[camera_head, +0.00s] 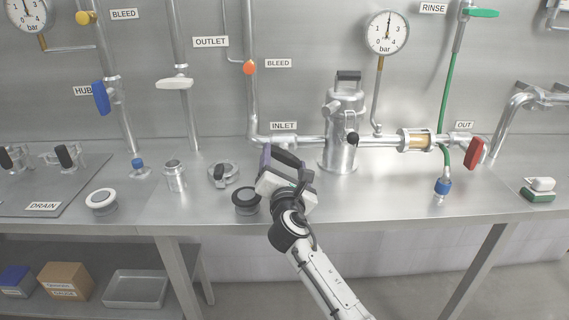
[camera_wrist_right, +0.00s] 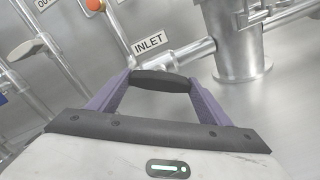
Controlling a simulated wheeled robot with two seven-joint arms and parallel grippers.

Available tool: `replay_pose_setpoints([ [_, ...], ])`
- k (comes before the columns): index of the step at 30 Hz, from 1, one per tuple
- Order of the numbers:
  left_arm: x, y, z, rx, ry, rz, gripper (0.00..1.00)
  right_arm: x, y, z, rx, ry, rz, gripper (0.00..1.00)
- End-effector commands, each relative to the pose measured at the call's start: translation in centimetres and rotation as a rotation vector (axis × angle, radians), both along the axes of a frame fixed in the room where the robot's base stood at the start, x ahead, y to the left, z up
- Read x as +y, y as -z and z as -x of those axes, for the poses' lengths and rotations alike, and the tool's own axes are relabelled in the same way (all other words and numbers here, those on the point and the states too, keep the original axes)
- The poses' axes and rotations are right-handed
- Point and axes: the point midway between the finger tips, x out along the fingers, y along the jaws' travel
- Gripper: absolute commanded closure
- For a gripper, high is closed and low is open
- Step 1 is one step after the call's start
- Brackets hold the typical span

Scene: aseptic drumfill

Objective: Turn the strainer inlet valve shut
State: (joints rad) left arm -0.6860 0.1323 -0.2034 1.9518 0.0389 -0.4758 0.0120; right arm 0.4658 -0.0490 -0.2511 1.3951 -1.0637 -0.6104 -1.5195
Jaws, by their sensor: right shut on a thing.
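The inlet pipe (camera_head: 312,139) runs along the back wall into the silver strainer body (camera_head: 341,145), below the INLET label (camera_head: 283,126). The label also shows in the right wrist view (camera_wrist_right: 149,43). My right gripper (camera_head: 284,158) is in front of this pipe, left of the strainer. In the right wrist view its purple fingers are shut on a black valve handle (camera_wrist_right: 163,81), which spans between the fingertips just in front of the pipe. The valve body is hidden behind the handle and gripper. My left gripper is not in view.
A black-topped round fitting (camera_head: 246,199) stands close left of my right gripper. A clamp-topped fitting (camera_head: 223,174) is behind it. A red lever (camera_head: 474,152) is at the OUT end. The bench right of the strainer is mostly clear.

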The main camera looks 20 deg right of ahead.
Motion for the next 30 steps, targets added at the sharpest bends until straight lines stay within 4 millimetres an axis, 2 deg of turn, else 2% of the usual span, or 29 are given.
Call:
replay_pose_setpoints([
  [12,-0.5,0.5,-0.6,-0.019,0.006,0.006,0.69,0.0,0.2,0.0,-0.110,0.002,-0.386,0.51],
  [21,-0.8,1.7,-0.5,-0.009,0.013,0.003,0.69,0.0,0.3,0.0,-0.186,0.002,-0.652,0.51],
  [30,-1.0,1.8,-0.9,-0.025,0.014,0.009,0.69,0.0,0.2,0.0,-0.245,0.003,-0.857,0.51],
])
